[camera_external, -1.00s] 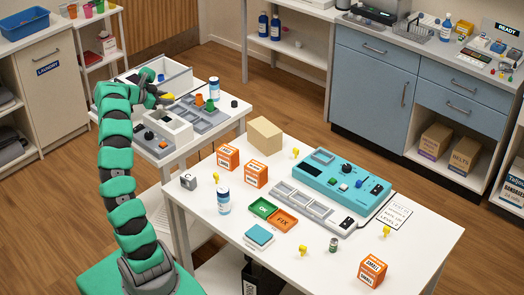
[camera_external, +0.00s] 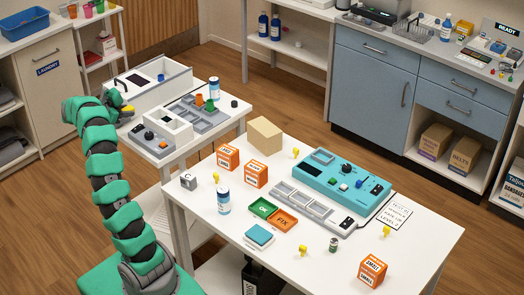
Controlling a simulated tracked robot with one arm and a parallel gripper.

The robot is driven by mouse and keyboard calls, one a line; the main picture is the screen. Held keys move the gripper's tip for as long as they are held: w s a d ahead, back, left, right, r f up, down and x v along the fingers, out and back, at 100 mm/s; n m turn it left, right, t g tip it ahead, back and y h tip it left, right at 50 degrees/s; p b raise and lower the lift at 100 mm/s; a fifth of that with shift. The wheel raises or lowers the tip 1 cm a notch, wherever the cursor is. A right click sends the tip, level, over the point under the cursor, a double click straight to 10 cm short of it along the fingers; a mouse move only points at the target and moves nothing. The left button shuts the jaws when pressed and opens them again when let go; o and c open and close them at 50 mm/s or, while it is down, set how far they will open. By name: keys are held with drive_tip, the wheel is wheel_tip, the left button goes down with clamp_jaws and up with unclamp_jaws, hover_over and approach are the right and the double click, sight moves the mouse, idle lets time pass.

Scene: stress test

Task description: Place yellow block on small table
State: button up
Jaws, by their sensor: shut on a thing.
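My gripper (camera_external: 121,107) is at the left end of the small white table (camera_external: 222,119), with my green-and-black arm curving up to it. It is shut on a yellow block (camera_external: 128,110), of which only a small part shows. The block is close to the grey box at the table's left side. I cannot tell whether it touches anything below. The fingertips are small and partly hidden by the arm and wrist.
The small table carries a white open box (camera_external: 178,76), a grey sectioned tray (camera_external: 207,119), orange and green pieces, and a white-and-blue bottle (camera_external: 214,88). The larger white table (camera_external: 420,240) holds orange cubes, a teal device (camera_external: 325,178) and several small yellow pieces.

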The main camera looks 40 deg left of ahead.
sight(128, 130)
wheel_tip(128, 130, down, 6)
drive_tip(key=shift+f+b, duration=0.1)
drive_tip(key=shift+b, duration=0.75)
drive_tip(key=o, duration=0.7)
drive_tip(key=p+v, duration=0.3)
drive_tip(key=v, duration=0.9)
